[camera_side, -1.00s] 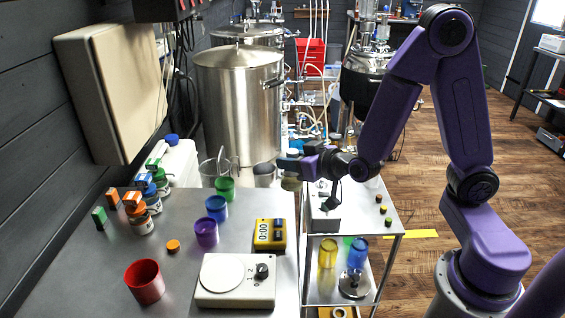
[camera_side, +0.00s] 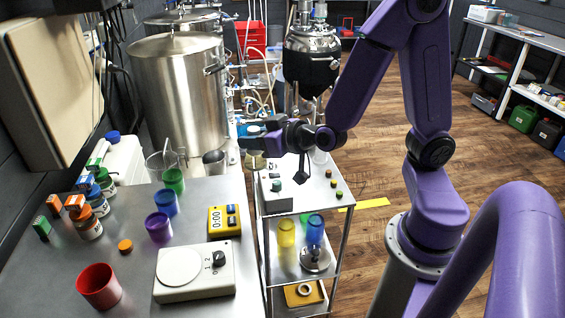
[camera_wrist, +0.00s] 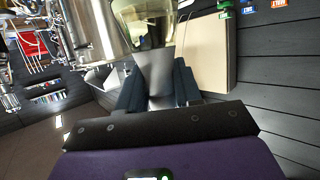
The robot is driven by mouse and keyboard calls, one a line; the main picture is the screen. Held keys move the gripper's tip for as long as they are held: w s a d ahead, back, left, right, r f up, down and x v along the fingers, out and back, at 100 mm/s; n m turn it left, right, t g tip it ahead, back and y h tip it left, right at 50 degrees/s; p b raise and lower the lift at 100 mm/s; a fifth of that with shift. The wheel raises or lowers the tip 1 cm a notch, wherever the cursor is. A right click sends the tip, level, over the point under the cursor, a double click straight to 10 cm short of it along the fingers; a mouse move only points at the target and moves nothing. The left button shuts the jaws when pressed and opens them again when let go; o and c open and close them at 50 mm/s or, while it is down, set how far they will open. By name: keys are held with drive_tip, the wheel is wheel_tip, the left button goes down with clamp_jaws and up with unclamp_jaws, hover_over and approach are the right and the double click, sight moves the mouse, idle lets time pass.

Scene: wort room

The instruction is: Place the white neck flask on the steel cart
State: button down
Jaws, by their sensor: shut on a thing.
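My gripper (camera_side: 256,143) is in the air near the upper left of the steel cart (camera_side: 325,181). It is shut on the white neck flask (camera_side: 256,161), whose small pale yellowish body shows below the fingers in the side view. In the wrist view the flask's greyish-white neck (camera_wrist: 155,72) lies between the two dark fingers (camera_wrist: 158,92), and its clear body points to the top of the picture. The fingers hide part of the neck. Whether the flask touches anything is hard to tell, but it appears raised above the cart top.
A control box (camera_side: 278,195) stands on the cart's left side, with buttons (camera_side: 336,184) at the right. Lower shelves hold yellow (camera_side: 287,233) and blue (camera_side: 314,229) cups. The table (camera_side: 140,268) at left carries a scale (camera_side: 196,271), timer (camera_side: 224,220), cups and jars.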

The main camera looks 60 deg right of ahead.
drive_tip(key=w+d+f, duration=0.2)
drive_tip(key=w+d, duration=0.4)
drive_tip(key=w, duration=0.1)
hover_over(288, 165)
wheel_tip(288, 165, down, 11)
drive_tip(key=shift+d+f, duration=0.15)
drive_tip(key=shift+f, duration=3.6)
drive_tip(key=shift+f, duration=0.1)
drive_tip(key=c, duration=0.8)
unclamp_jaws()
drive_tip(key=shift+f, duration=0.1)
